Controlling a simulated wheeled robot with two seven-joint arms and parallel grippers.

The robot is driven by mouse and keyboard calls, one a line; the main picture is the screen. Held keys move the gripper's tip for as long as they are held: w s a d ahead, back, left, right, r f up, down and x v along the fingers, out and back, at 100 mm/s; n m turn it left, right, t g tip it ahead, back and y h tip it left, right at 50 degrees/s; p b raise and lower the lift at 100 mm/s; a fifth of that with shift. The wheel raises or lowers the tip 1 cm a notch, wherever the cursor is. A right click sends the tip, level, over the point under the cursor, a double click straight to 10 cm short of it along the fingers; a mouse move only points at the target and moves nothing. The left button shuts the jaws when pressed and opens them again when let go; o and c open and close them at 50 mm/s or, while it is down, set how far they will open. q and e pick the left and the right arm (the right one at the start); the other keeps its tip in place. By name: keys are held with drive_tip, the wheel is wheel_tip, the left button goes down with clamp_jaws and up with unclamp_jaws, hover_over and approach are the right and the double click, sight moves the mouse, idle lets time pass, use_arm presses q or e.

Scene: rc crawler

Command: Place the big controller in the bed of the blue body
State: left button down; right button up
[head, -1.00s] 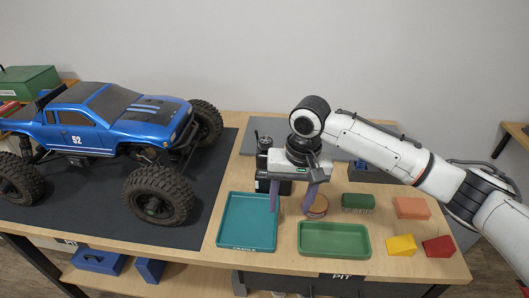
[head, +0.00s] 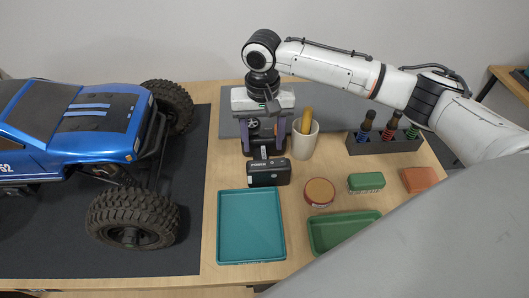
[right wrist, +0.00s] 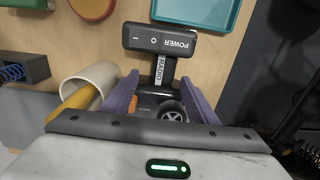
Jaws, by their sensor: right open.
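The big controller (head: 268,172) is black, with a block marked POWER, a stem marked RADIO and a wheel. It is on the table behind the teal tray. My right gripper (head: 264,133) is open, its purple fingers on either side of the controller's wheel end; the right wrist view shows the controller (right wrist: 160,40) between the fingers (right wrist: 158,92). I cannot tell whether they touch it. The blue body (head: 60,115) is on the big-wheeled truck at the left; its bed is outside the head view. My left gripper is not in view.
A white cup (head: 304,140) with a yellow item stands close right of the gripper. A teal tray (head: 221,225), a green tray (head: 320,245), a round tin (head: 319,192), a green block (head: 366,182) and an orange block (head: 417,180) lie nearby. A rack (head: 360,147) stands at the back right.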

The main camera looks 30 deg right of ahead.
sight(260, 150)
drive_tip(key=f, duration=0.4)
drive_tip(key=shift+w+a+f, duration=0.2)
drive_tip(key=shift+w+f, duration=0.05)
drive_tip(key=shift+f, duration=0.1)
drive_tip(key=shift+r, duration=0.1)
clamp_jaws()
